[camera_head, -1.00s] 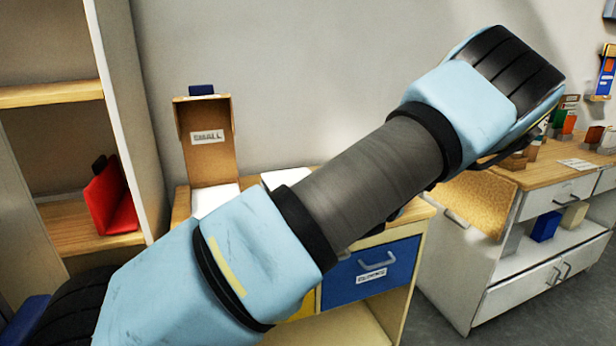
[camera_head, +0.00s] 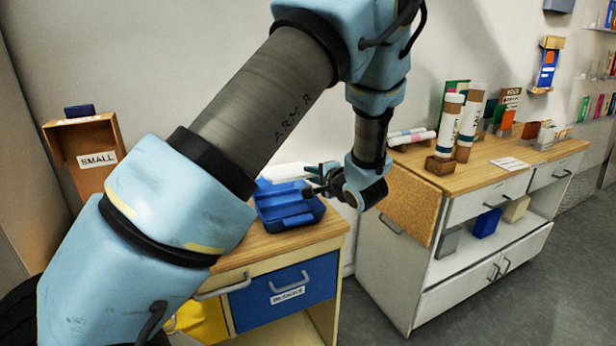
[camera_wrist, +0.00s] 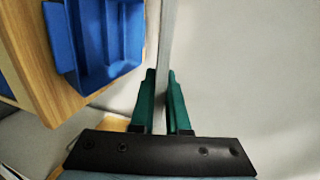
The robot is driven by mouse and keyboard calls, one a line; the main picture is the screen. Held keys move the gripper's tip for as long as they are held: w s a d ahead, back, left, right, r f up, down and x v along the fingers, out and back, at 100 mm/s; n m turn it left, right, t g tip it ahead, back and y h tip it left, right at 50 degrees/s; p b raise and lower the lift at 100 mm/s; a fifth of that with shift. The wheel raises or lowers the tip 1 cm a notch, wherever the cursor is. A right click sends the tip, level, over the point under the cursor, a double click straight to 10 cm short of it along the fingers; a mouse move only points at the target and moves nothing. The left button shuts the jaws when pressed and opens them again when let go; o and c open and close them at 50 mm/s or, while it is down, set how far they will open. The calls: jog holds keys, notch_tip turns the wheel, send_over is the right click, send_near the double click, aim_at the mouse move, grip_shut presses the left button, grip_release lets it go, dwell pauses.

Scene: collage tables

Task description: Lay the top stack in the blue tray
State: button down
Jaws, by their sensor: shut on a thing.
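The blue tray (camera_head: 283,207) lies on the wooden-topped cabinet. In the wrist view the tray (camera_wrist: 62,42) is at the upper left, beside my fingers. My gripper (camera_head: 314,181) is at the tray's right rear side in the head view. In the wrist view the green fingers of my gripper (camera_wrist: 161,78) are shut on a thin pale stack (camera_wrist: 164,35), seen edge-on and extending away beyond the fingertips. It is right of the tray, not in it. A white shape (camera_head: 288,171) behind the tray may be this stack; I cannot tell.
A brown box labelled SMALL (camera_head: 95,150) stands at the left. The cabinet has a blue drawer (camera_head: 275,295) and a yellow one (camera_head: 203,320). A second cabinet (camera_head: 450,265) at the right holds upright tubes (camera_head: 470,120). My arm hides part of the worktop.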

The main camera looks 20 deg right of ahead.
jog(key=shift+w+a+f+b, duration=0.1)
jog(key=shift+w+f+b, duration=1.3)
jog(key=shift+f, duration=0.4)
jog(key=shift+w+a+f+b, duration=0.1)
jog(key=shift+w+f+b, duration=1.1)
jog(key=shift+f+b, duration=0.5)
jog(key=shift+w+a+f+b, duration=0.1)
jog(key=shift+w+f+b, duration=1.3)
jog(key=shift+f, duration=0.45)
jog(key=shift+c, duration=2)
grip_release()
jog(key=shift+s, duration=0.1)
jog(key=p+v, duration=0.1)
jog(key=v, duration=0.1)
jog(key=p+v, duration=0.2)
jog(key=v, duration=0.1)
jog(key=p+v, duration=0.2)
jog(key=shift+s+a+r, duration=0.25)
jog(key=shift+s+a, duration=0.1)
jog(key=shift+s, duration=0.65)
jog(key=shift+r+p, duration=0.1)
jog(key=shift+p, duration=0.2)
